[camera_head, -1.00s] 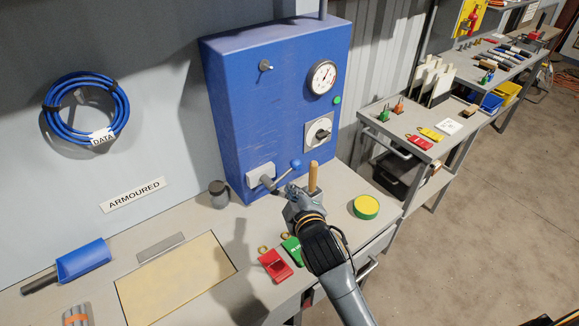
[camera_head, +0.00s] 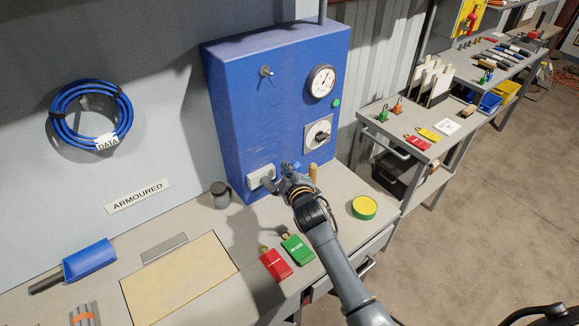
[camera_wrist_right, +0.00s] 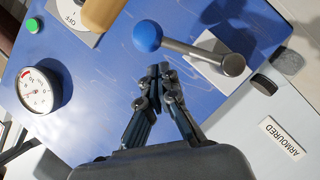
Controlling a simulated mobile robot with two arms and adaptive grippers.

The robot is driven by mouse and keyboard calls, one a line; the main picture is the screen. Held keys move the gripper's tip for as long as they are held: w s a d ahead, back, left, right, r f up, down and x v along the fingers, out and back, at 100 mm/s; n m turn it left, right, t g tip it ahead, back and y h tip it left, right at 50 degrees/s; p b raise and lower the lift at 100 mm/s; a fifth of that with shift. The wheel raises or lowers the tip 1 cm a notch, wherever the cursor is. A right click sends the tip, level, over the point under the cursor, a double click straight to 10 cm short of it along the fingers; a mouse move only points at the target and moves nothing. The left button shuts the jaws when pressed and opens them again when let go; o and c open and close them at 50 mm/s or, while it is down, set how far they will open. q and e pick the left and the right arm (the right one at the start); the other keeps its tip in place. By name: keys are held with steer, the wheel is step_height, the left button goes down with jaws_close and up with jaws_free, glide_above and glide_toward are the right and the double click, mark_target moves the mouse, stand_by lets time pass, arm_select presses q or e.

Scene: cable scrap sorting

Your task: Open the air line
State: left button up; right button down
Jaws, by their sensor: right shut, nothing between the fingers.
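A blue cabinet (camera_head: 265,110) stands against the wall. Low on its front is a pale valve block (camera_head: 261,176) with a grey lever (camera_wrist_right: 195,52) ending in a blue ball knob (camera_wrist_right: 147,37). In the head view the lever and knob are partly hidden behind my right gripper. My right gripper (camera_head: 287,172) is shut and empty. In the wrist view its closed fingertips (camera_wrist_right: 160,72) lie just below the knob and lever in the picture; I cannot tell whether they touch. A round gauge (camera_head: 322,80) sits high on the cabinet. My left gripper is not in view.
A wooden handle (camera_head: 313,173) stands just right of the gripper. Red (camera_head: 276,264) and green (camera_head: 298,249) tags and a yellow-green round tin (camera_head: 364,208) lie on the bench. The cabinet has a rotary switch (camera_head: 319,133) and a green button (camera_head: 336,103).

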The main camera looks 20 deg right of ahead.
steer(key=shift+d+f, duration=0.25)
steer(key=shift+d, duration=0.15)
steer(key=shift+w+d+f+b, duration=0.2)
steer(key=shift+d+f+b, duration=0.2)
steer(key=shift+f, duration=0.25)
steer(key=shift+w+d+f+b, duration=0.15)
steer(key=shift+d+f+b, duration=0.15)
steer(key=shift+d+f, duration=0.25)
